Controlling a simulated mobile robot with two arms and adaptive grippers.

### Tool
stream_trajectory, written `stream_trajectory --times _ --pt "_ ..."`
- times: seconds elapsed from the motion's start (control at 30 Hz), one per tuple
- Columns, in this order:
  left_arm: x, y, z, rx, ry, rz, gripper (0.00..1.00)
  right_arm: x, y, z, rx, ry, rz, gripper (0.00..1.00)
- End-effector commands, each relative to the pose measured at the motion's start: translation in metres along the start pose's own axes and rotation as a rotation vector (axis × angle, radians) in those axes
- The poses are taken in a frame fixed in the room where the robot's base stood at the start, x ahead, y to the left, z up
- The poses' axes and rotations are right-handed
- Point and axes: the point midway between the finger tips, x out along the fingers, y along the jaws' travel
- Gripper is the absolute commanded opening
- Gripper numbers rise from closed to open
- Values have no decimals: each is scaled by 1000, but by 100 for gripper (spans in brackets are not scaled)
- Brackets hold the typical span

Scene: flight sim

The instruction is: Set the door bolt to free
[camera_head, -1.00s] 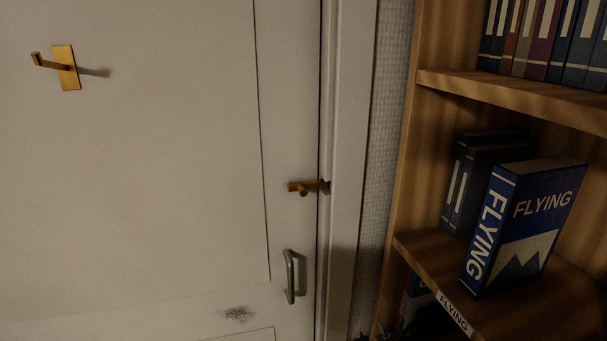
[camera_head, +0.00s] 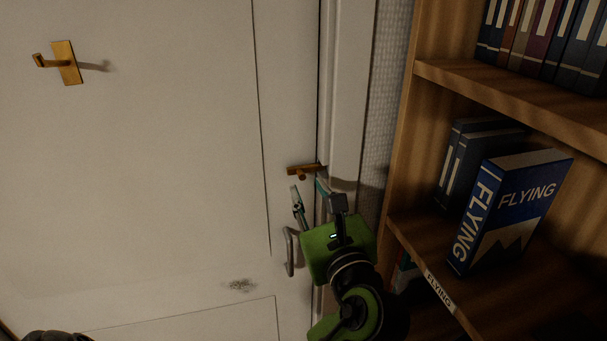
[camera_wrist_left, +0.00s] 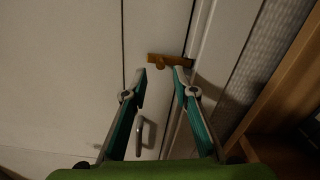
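The brass door bolt (camera_head: 306,169) sits on the right edge of the white door, with a small knob hanging below its bar. Its right end reaches the door frame. In the left wrist view the bolt (camera_wrist_left: 170,58) lies just beyond the fingertips. My left gripper (camera_head: 308,188), green with teal fingers, is open and empty just below the bolt. In the left wrist view the knob appears between the fingertips of the gripper (camera_wrist_left: 159,71), but I cannot tell whether they touch it.
A metal door handle (camera_head: 289,252) is below the bolt, left of my gripper. A brass hook (camera_head: 66,62) is at upper left. A wooden bookshelf (camera_head: 400,180) with several books, including a blue FLYING book (camera_head: 515,205), stands close on the right.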

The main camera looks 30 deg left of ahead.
Motion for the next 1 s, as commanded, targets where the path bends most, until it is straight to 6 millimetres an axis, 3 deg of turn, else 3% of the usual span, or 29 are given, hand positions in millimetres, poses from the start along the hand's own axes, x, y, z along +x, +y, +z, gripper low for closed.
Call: stream_trajectory --times 0.1,0.3,0.67,0.8,1.0 --pt "23 0 2 3 -2 2 26 -8 1 0 0 -1 1 40" --pt "45 0 0 2 0 1 26 -12 1 0 0 -2 1 40" --pt "51 0 -1 0 1 -1 26 -12 1 2 0 -4 1 40" --pt "51 0 -1 0 1 -1 0 -12 1 2 0 -4 1 40" --pt "51 1 0 1 2 0 0 -15 1 2 0 -5 1 40"
